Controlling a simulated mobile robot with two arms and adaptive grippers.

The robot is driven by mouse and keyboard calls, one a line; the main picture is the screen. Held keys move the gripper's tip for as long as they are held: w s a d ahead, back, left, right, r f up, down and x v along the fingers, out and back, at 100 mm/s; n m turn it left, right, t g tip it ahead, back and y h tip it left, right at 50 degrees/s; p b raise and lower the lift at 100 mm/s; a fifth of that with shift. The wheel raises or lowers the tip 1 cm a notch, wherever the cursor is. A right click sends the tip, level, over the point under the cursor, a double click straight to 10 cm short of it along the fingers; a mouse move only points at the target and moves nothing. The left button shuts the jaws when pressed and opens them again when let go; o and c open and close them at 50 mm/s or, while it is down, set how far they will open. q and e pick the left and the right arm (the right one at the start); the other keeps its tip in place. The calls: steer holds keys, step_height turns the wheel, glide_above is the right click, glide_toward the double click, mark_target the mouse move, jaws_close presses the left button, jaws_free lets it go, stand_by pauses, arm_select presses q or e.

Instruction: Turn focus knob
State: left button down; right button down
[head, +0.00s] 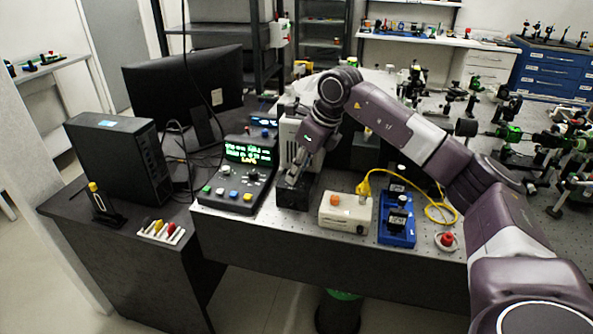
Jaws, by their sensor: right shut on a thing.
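My right arm reaches in from the right, and its gripper (293,180) points down at a small black box (293,196) on the optical bench. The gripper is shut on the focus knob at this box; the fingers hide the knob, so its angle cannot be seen. Behind the gripper stands a pale instrument housing (290,130), partly covered by the wrist. My left gripper is not in view.
Left of the gripper is a control console (240,170) with a lit green display and buttons. Right of it stand a cream box (346,212) with an orange button, a blue device (397,230), a yellow cable (437,213) and a red button (447,240).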

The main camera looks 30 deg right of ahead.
steer(key=shift+r, duration=0.1)
stand_by(0.3)
steer(key=c, duration=1.8)
jaws_free()
steer(key=shift+c, duration=0.2)
steer(key=v, duration=1.2)
steer(key=shift+d, duration=0.1)
